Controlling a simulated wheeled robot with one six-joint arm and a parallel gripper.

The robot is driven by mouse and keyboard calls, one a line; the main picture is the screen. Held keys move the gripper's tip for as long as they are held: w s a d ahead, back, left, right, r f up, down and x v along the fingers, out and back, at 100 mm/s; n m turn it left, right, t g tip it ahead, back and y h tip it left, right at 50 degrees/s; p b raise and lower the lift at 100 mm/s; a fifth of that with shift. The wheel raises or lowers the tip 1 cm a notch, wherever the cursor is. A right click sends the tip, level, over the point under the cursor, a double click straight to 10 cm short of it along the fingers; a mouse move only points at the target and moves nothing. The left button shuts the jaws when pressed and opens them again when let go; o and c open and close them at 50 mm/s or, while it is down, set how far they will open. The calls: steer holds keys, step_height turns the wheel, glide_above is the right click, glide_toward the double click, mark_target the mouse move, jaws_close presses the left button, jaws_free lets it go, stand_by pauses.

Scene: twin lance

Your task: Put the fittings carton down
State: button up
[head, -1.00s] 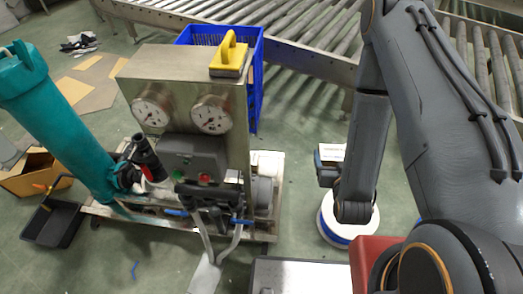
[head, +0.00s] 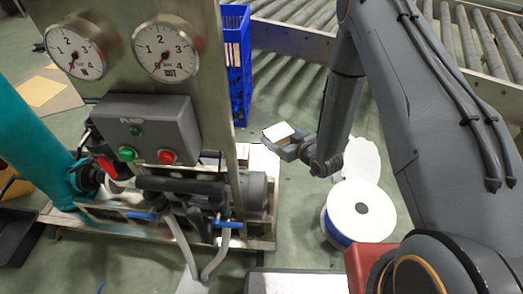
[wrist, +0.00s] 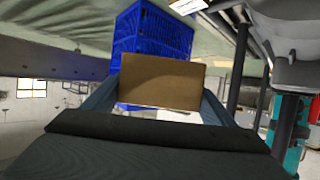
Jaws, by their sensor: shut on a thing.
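The fittings carton (head: 278,131) is a small brown box with a white top. My gripper (head: 285,149) is shut on it and holds it in the air, to the right of the pump unit. In the wrist view the brown face of the carton (wrist: 161,82) sits between the two fingers of my gripper (wrist: 160,92). The carton's far side is hidden, and I cannot tell exactly how high it is above the floor.
The pump unit (head: 147,130) with two gauges stands close at the left. A blue crate (head: 236,60) stands behind it; it also shows in the wrist view (wrist: 152,35). A white-and-blue spool (head: 361,211) is on the floor below my arm. A roller conveyor (head: 290,40) runs along the back.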

mark_target(261, 159)
steer(key=shift+w+a+f+n+g+y+b, duration=0.95)
steer(key=shift+w+f+b, duration=1.2)
steer(key=shift+f+b, duration=1.95)
steer(key=shift+w+a+f+n+g+y+b, duration=0.8)
steer(key=shift+w+a+f+b, duration=1.05)
steer(key=shift+f+b, duration=2.25)
steer(key=shift+w+a+f+n+g+y+b, duration=0.55)
steer(key=shift+w+a+f+n+g+b, duration=0.6)
steer(key=shift+w+f+b, duration=2.15)
steer(key=shift+s+d+f+b, duration=0.15)
steer(key=shift+s+f+b, duration=0.25)
steer(key=shift+f, duration=0.5)
steer(key=shift+s+d+f+b, duration=0.15)
steer(key=shift+s+f, duration=0.3)
steer(key=shift+f, duration=0.45)
steer(key=o, duration=1.5)
steer(key=shift+c, duration=0.2)
steer(key=shift+p+v, duration=1.75)
steer(key=shift+v, duration=2.2)
